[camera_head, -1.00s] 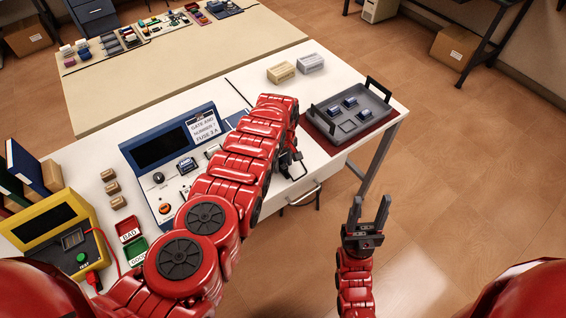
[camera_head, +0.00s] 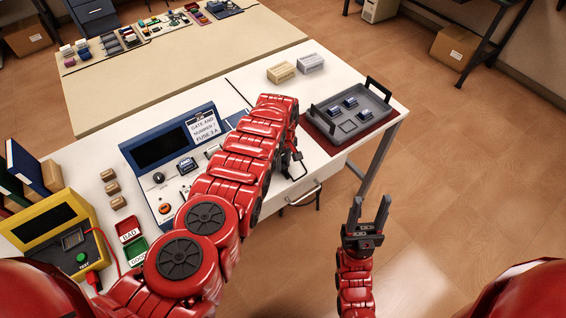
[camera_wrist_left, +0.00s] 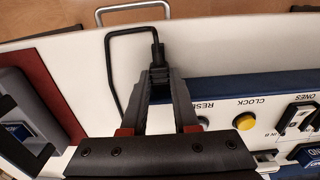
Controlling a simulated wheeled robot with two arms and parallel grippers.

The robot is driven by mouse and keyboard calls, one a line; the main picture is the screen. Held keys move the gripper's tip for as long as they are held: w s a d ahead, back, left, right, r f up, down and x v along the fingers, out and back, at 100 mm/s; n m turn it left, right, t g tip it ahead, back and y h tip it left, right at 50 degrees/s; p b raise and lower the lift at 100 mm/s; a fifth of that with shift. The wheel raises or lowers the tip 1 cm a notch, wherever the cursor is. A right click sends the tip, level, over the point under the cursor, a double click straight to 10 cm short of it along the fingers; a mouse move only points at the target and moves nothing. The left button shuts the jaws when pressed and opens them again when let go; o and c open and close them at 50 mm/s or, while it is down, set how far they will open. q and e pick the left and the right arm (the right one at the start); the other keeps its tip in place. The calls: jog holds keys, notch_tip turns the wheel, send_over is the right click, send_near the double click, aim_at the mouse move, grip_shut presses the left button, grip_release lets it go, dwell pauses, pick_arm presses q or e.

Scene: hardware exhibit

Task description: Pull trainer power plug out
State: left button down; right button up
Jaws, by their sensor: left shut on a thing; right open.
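The trainer (camera_head: 155,178) is a blue and white console on the white table; its blue edge (camera_wrist_left: 225,87) and yellow CLOCK button (camera_wrist_left: 241,125) show in the left wrist view. My left gripper (camera_wrist_left: 158,78) is shut on the black power plug (camera_wrist_left: 157,52), beside that edge. The plug's black cable (camera_wrist_left: 112,62) loops away to the left. In the head view my arm covers much of the trainer's right side, and the left gripper (camera_head: 290,163) shows only partly. My right gripper (camera_head: 369,218) is open and empty, off the table's front edge.
A grey tray (camera_head: 327,133) with blue-topped modules stands on a red mat at the table's right end. Two small boxes (camera_head: 281,72) lie behind it. A yellow tester (camera_head: 50,228), red and green bins (camera_head: 128,232) and brown blocks are at left.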

dwell(0.6)
pick_arm(q)
jog(key=p, duration=0.1)
jog(key=s+d+p, duration=0.1)
jog(key=p, duration=0.1)
jog(key=shift+s+r, duration=0.25)
jog(key=shift+r, duration=0.1)
jog(key=shift+s+d+f, duration=0.15)
jog(key=shift+s+d, duration=0.05)
jog(key=shift+s, duration=0.05)
jog(key=shift+f, duration=0.3)
jog(key=c, duration=1)
grip_release()
jog(key=o, duration=0.4)
jog(key=shift+d+r, duration=0.1)
jog(key=shift+c, duration=0.2)
